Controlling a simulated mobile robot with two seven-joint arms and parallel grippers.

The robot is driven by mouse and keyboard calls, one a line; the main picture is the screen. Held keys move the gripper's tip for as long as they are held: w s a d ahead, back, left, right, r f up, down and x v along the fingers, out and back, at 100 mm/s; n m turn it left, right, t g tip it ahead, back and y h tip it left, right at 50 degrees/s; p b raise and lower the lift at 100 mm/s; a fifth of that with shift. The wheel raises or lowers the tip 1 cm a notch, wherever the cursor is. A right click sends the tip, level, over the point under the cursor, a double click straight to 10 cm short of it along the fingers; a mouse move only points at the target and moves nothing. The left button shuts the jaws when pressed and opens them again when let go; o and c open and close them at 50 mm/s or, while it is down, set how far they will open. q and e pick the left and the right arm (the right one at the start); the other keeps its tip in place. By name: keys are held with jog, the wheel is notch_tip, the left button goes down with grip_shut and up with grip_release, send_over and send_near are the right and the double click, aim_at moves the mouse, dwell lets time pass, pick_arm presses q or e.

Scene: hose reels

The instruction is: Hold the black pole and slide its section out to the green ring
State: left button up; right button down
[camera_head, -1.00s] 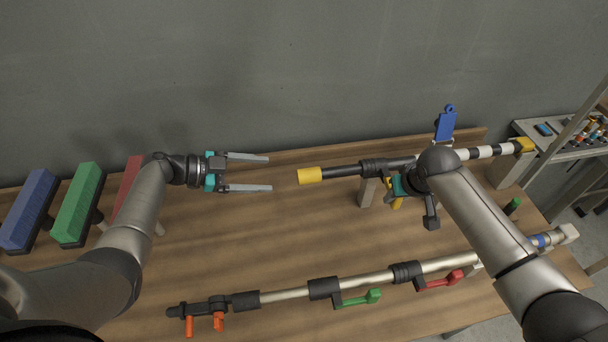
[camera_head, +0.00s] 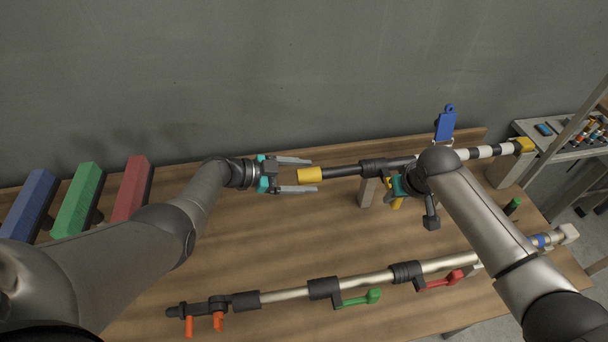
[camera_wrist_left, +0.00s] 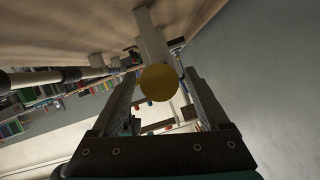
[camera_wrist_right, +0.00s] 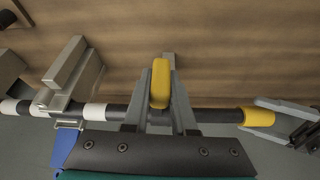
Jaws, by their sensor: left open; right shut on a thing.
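The black pole (camera_head: 343,171) lies level along the back of the table, with a yellow end (camera_head: 310,174) at left and black and white bands at right. My left gripper (camera_head: 314,174) is open, its fingertips level with the yellow end, one on each side. The left wrist view shows the round yellow end (camera_wrist_left: 159,83) between the fingers. I cannot make out a green ring on the pole.
A second pole (camera_head: 372,279) with orange, green and red levers lies along the front. Blue (camera_head: 30,203), green (camera_head: 80,200) and red (camera_head: 133,187) blocks stand at left. A blue tag (camera_head: 446,125) stands behind the pole. The table's middle is clear.

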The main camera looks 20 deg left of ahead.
pick_arm(q)
jog(key=shift+d, duration=0.1)
jog(key=shift+c, duration=0.2)
grip_shut()
dwell(0.5)
dwell(0.8)
